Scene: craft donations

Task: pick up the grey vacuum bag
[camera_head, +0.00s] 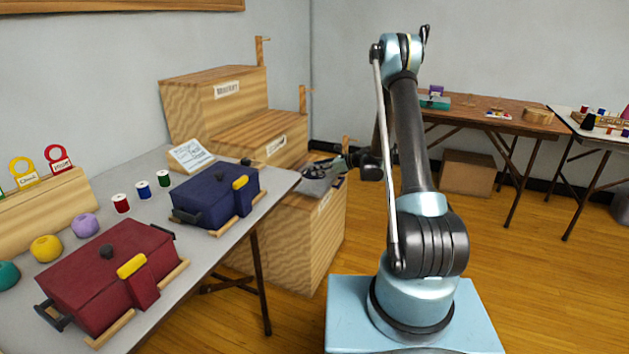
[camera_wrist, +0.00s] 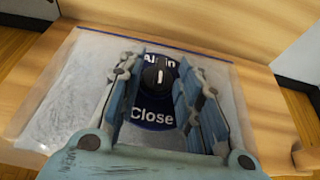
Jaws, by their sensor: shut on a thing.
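The grey vacuum bag (camera_head: 316,186) lies on the lowest wooden step. In the wrist view the bag (camera_wrist: 62,105) is a flat, translucent grey sheet with a blue round label (camera_wrist: 152,118) reading "Align" and "Close", partly covered by my fingers. A black round knob (camera_wrist: 158,77) with a white mark sits at the middle of the label. My gripper (camera_wrist: 158,70) is over the bag with one finger on each side of the knob, shut on it. In the head view my gripper (camera_head: 310,173) is low over the bag, which it partly hides.
The wooden steps (camera_head: 213,105) rise behind the bag. A grey table (camera_head: 225,254) to the left holds a blue case (camera_head: 205,200), a red case (camera_head: 95,278), thread spools and yarn balls. Open wooden floor (camera_head: 535,270) lies to the right, with tables at the back.

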